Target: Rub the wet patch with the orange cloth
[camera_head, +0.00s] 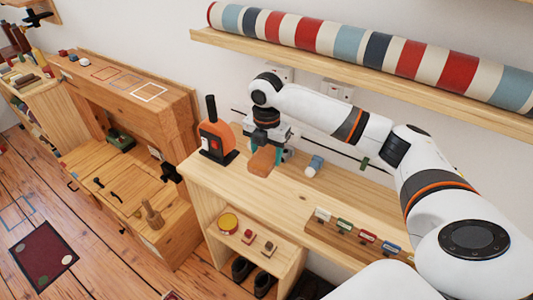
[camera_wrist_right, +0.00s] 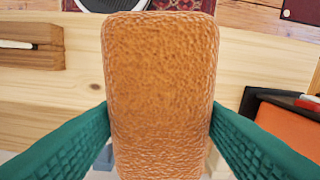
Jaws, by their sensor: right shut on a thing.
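The orange cloth (camera_head: 262,161) looks like a thick, rounded orange-brown pad with a bumpy surface. My right gripper (camera_head: 271,150) is shut on it, above the wooden top of the bench (camera_head: 300,195). In the right wrist view the orange cloth (camera_wrist_right: 160,85) fills the middle, with the green fingers of the right gripper (camera_wrist_right: 160,130) on both sides of it. I cannot make out the wet patch; the cloth and gripper hide part of the bench top. I cannot tell whether the cloth touches the wood. My left gripper is not in view.
An orange and black device (camera_head: 217,138) stands just left of the gripper. A blue and white cylinder (camera_head: 314,165) lies to its right. A shelf with a striped roll (camera_head: 390,52) hangs above.

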